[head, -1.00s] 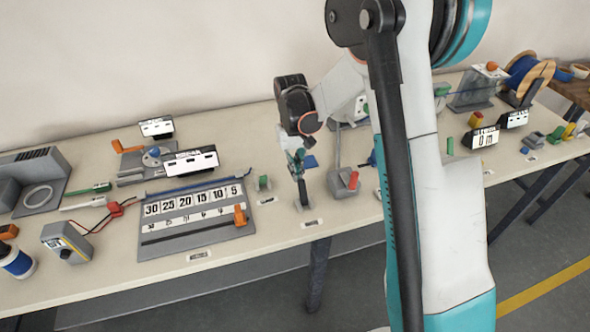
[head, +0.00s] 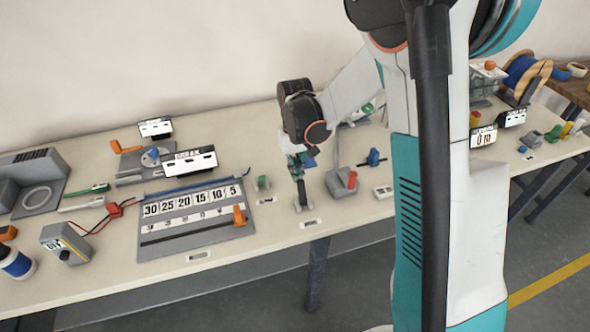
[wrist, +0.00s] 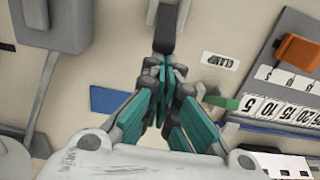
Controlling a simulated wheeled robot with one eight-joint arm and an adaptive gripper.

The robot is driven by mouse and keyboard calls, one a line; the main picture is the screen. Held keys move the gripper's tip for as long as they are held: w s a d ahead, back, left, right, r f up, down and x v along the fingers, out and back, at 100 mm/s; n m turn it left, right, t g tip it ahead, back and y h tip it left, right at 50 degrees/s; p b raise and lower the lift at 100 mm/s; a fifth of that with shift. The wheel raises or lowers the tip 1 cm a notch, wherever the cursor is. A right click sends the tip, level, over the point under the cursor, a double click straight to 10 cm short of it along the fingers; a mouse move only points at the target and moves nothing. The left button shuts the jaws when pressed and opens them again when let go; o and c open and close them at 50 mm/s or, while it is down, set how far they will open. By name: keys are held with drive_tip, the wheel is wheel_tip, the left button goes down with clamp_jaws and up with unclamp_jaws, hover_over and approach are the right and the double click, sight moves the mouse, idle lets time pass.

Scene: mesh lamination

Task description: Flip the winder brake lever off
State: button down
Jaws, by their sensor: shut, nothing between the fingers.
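The brake lever is a dark, narrow upright handle (head: 303,191) near the front edge of the bench, with a small label plate (head: 310,222) in front of it. In the wrist view the lever (wrist: 165,28) is a black bar at the top centre. My gripper (head: 297,168) points down at the lever's upper end, with its fingers together. In the wrist view the teal-padded fingers (wrist: 165,72) meet just below the bar's near end. They hold nothing, and I cannot tell whether they touch the lever.
A grey box with a red button (head: 341,182) stands just right of the lever. A small green part (head: 262,184) and a scale board with an orange slider (head: 197,240) are to the left. A blue knob (head: 373,158) is farther right.

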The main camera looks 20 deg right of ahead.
sight(300, 182)
drive_tip(key=s+t, duration=0.1)
drive_tip(key=t, duration=0.1)
drive_tip(key=s+r+t, duration=0.1)
drive_tip(key=s+t, duration=0.1)
drive_tip(key=s+t+b, duration=0.1)
drive_tip(key=s, duration=0.1)
drive_tip(key=shift+s+r+t, duration=0.1)
drive_tip(key=shift+r+t, duration=0.3)
drive_tip(key=shift+s+f+b, duration=0.2)
drive_tip(key=shift+s+b, duration=0.3)
drive_tip(key=shift+s, duration=1.55)
drive_tip(key=w+r, duration=0.1)
drive_tip(key=w, duration=0.1)
drive_tip(key=w+r+p, duration=0.1)
drive_tip(key=w+r, duration=0.1)
drive_tip(key=shift+p, duration=0.3)
drive_tip(key=s+r+p, duration=0.3)
drive_tip(key=s+r, duration=0.2)
drive_tip(key=s, duration=0.2)
drive_tip(key=shift+s+r, duration=0.35)
drive_tip(key=shift+s, duration=0.05)
